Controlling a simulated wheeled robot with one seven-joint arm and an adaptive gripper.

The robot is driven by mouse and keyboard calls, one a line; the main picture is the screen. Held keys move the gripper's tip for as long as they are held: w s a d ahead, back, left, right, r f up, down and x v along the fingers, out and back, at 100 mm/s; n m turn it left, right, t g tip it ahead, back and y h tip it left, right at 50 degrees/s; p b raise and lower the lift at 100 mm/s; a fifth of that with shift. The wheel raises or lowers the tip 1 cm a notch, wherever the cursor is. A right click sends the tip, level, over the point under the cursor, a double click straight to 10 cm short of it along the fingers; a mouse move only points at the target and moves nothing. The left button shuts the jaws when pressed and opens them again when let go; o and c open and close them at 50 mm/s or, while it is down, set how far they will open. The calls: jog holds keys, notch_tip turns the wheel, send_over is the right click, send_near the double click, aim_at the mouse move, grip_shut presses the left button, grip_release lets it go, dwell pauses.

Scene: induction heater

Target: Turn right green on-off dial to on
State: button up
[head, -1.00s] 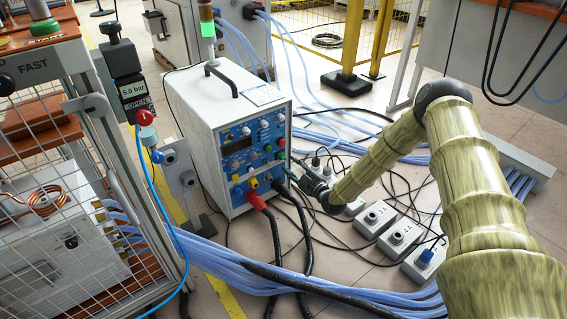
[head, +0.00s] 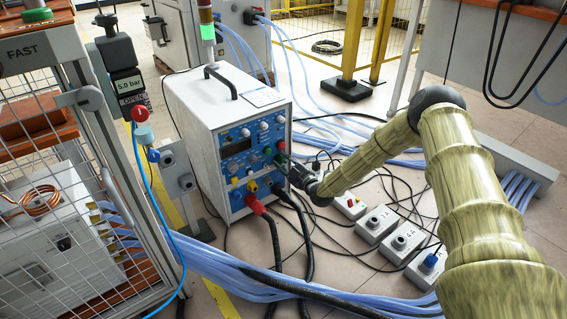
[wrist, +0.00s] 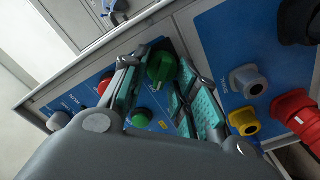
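The heater's blue control panel (head: 233,150) is on the front of a white cabinet. In the wrist view a dark green dial (wrist: 162,67) stands out from the panel, near its edge. A lighter green knob (wrist: 140,118) sits nearby. My gripper (wrist: 158,80) is open, its teal-padded fingers on either side of the dark green dial, with a visible gap at least on the right. I cannot tell whether either finger touches it.
Red (wrist: 296,112), yellow (wrist: 244,122) and grey-blue (wrist: 248,80) connectors stick out beside the right finger. Thick cables (head: 273,240) hang from the panel front. Small grey boxes (head: 376,223) and blue hoses (head: 230,270) lie on the floor. A mesh cage (head: 50,130) stands left.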

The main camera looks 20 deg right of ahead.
jog(key=shift+r+m+p, duration=0.1)
jog(key=shift+m+p, duration=0.2)
jog(key=shift+m, duration=0.1)
jog(key=m+p, duration=0.2)
jog(key=shift+d+r+m, duration=0.1)
jog(key=shift+m, duration=0.3)
jog(key=m+p, duration=0.2)
jog(key=m, duration=0.3)
jog(key=shift+d, duration=0.15)
jog(key=m, duration=0.5)
jog(key=shift+w+d+p, duration=0.1)
jog(key=shift+d+p, duration=0.05)
jog(key=shift+p, duration=0.2)
jog(key=m, duration=0.4)
jog(key=shift+d+f, duration=0.1)
jog(key=shift+f, duration=0.15)
jog(key=shift+m, duration=0.3)
jog(key=o, duration=0.6)
jog(key=shift+o, duration=0.2)
